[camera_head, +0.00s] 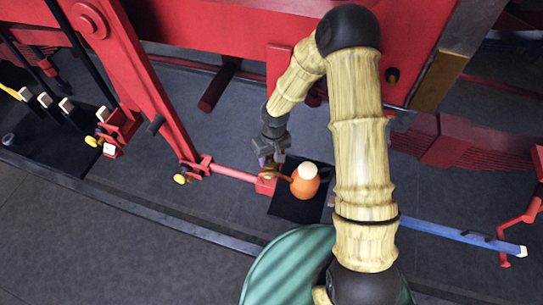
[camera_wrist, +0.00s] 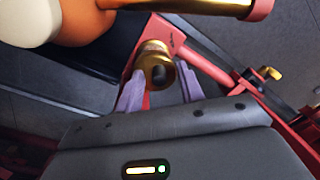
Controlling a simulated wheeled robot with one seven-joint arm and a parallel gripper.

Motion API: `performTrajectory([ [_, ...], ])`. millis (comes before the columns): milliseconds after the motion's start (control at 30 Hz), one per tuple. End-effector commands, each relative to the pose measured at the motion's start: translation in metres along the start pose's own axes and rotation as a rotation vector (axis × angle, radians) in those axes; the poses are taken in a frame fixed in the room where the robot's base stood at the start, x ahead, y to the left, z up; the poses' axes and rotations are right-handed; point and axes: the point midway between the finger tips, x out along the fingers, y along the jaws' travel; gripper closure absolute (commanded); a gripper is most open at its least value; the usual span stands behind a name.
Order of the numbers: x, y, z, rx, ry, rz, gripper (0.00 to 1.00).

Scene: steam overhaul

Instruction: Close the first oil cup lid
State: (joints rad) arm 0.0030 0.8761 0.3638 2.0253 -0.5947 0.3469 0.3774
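A small brass oil cup (camera_wrist: 158,73) with a dark round opening sits on a red rod end (camera_wrist: 165,28) in the wrist view. I cannot clearly tell its lid from its body. My gripper (camera_wrist: 160,84) is open, its two purple fingers apart on either side of the cup in the picture; contact cannot be told. In the head view my gripper (camera_head: 269,160) is just above the red rod end (camera_head: 265,186), and the cup is too small to make out clearly.
An orange oil can (camera_head: 304,186) with a cream top stands on a black mat (camera_head: 292,211) close right of my gripper. Red rods (camera_head: 232,173) run left. A blue bar (camera_head: 455,233) lies at right.

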Motion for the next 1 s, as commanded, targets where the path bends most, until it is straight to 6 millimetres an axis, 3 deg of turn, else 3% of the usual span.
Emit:
performTrajectory([
  [200,-0.0001,0.0001,-0.0002,0.0,0.0,0.0,0.64],
  [400,-0.0002,-0.0008,-0.0003,-0.002,0.0,0.0,1.0],
  [1000,0.0088,-0.0054,0.001,-0.014,0.062,0.06,1.0],
])
